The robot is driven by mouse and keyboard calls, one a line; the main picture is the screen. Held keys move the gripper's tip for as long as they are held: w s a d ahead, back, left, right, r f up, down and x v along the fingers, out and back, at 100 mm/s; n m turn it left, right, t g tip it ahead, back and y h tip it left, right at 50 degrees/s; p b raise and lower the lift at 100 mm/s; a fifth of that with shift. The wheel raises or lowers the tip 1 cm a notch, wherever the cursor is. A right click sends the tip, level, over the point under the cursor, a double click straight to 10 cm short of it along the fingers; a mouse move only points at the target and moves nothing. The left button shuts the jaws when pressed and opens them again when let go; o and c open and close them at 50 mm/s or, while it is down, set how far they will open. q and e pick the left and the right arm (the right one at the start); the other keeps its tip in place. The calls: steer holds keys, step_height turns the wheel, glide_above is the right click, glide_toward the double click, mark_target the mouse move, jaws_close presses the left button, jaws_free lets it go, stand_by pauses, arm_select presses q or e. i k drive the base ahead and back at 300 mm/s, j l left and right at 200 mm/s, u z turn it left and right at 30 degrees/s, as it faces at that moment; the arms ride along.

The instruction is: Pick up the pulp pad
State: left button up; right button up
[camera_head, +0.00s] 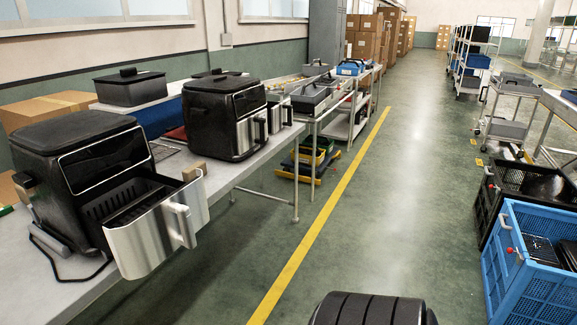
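A small brown block (193,171), which may be the pulp pad, sits at the drawer's right rear edge. Another small brownish piece (24,181) shows at the fryer's left side; I cannot tell whether it is a pad. The inside of the drawer looks dark, and I see no pad there. Neither of my grippers is in view.
A second fryer (225,120) stands farther along the table (245,168). A cardboard box (45,108) is behind the near fryer. A blue crate (515,275) and a black crate (490,195) stand at the right.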

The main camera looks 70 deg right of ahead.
mark_target(189, 173)
steer(key=z, duration=1.55)
steer(key=u, duration=0.4)
